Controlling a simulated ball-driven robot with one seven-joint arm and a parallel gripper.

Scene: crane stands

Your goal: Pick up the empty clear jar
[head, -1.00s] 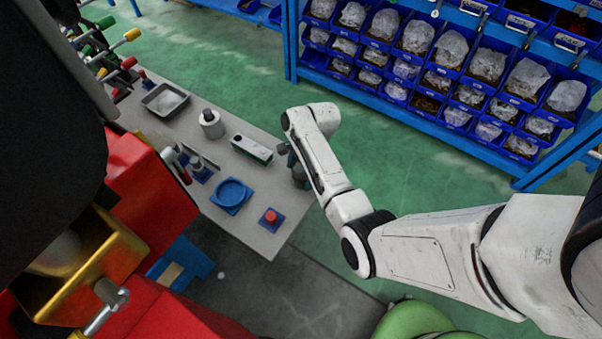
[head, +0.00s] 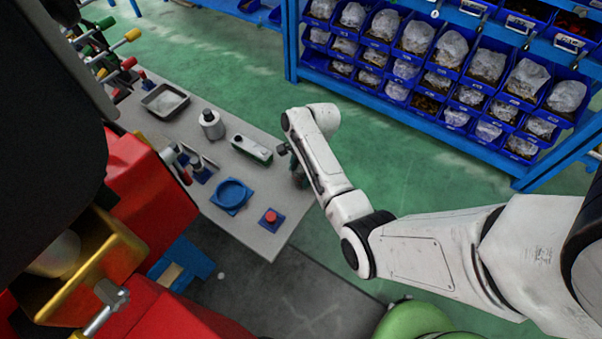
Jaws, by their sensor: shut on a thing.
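My gripper (head: 295,167) is at the right edge of the grey bench, at the end of my white arm, and is mostly hidden behind the arm's last links. It is shut on a small, dark, see-through thing that looks like the clear jar (head: 299,179). Its outline is too small and too covered to read, and I cannot tell whether it touches the bench top or whether it is empty.
On the bench (head: 262,239) are a metal tray (head: 165,101), a grey-white cylinder (head: 211,125), a white-and-green box (head: 252,149), a blue round dish (head: 232,194) and a red button on a blue base (head: 271,217). A blue bin rack (head: 400,98) stands behind. Red machinery (head: 150,180) is at left.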

